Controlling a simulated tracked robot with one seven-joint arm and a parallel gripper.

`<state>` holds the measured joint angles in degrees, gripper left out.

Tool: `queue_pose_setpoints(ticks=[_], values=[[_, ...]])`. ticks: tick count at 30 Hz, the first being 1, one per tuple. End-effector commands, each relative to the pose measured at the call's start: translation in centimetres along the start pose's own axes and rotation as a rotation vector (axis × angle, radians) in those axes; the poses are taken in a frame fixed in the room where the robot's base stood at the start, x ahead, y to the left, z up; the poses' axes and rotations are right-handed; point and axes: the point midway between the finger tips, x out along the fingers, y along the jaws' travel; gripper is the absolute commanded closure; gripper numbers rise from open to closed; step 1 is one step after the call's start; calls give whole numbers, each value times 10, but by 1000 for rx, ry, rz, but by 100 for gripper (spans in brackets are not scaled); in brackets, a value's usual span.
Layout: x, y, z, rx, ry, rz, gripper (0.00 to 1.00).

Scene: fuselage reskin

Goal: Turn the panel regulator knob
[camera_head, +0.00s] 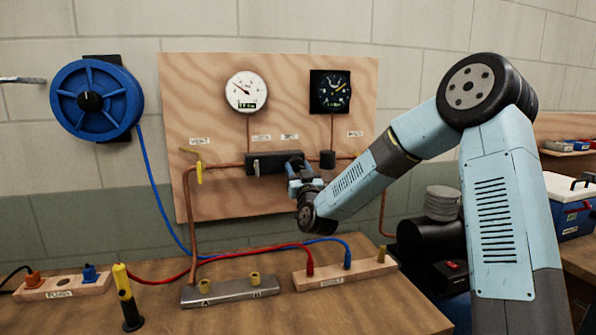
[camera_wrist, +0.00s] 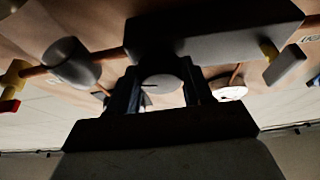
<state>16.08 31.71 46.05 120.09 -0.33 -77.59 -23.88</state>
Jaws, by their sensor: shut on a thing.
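The regulator is a dark block (camera_head: 268,163) on the copper pipe of the wooden panel (camera_head: 215,125). My gripper (camera_head: 297,167) is at the right end of this block. In the wrist view, the block (camera_wrist: 215,33) spans the top, with the round grey knob (camera_wrist: 162,84) below it. The knob has a dark line on its face. My gripper's two fingers (camera_wrist: 163,92) are shut on the knob, one on each side. The gripper hides the knob in the head view.
A white dial gauge (camera_head: 246,91) and a black gauge (camera_head: 330,91) hang above. A black cylinder (camera_head: 328,159) is close right of my gripper. A yellow-handled valve (camera_head: 197,163) is at left. Hoses and a metal manifold (camera_head: 230,290) lie on the bench below.

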Motion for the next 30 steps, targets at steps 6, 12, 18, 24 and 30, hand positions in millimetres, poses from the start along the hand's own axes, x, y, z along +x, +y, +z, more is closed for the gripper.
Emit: queue_pose_setpoints(ticks=[6, 12, 18, 24, 30], values=[[1, 0, 1, 39, 0, 22, 80], [1, -2, 0, 146, 1, 66, 80], [1, -3, 0, 286, 1, 124, 80], [1, -4, 0, 412, 2, 177, 80], [2, -4, 0, 504, 2, 215, 80]])
